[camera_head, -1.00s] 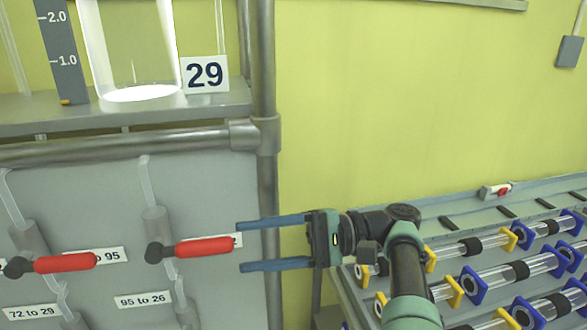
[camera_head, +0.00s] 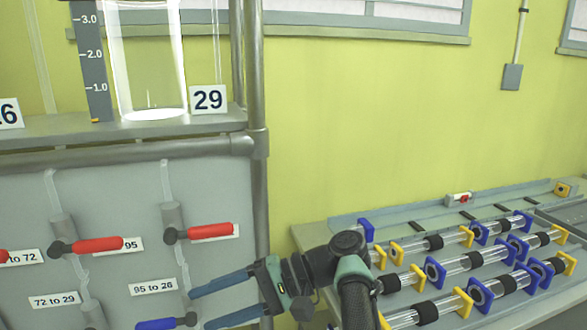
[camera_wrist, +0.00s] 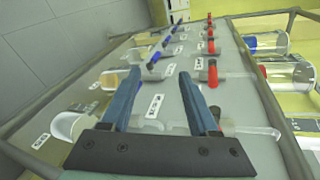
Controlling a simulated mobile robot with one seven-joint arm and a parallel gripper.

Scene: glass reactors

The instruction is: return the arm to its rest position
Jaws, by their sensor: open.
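My gripper (camera_head: 196,310) is open and empty, with its two blue fingers pointing left at the lower part of the grey valve panel (camera_head: 120,222). Its fingertips lie beside a blue valve handle (camera_head: 160,323) in the head view; whether they touch it I cannot tell. A red valve handle (camera_head: 210,230) is above the fingers. My arm comes in from the bottom right, in front of the table's near corner.
A glass vessel (camera_head: 148,60) stands on the shelf beside a sign reading 29 (camera_head: 208,98). A metal frame post (camera_head: 257,200) edges the panel. On the right, a table (camera_head: 400,222) carries several glass tubes with blue and yellow ends.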

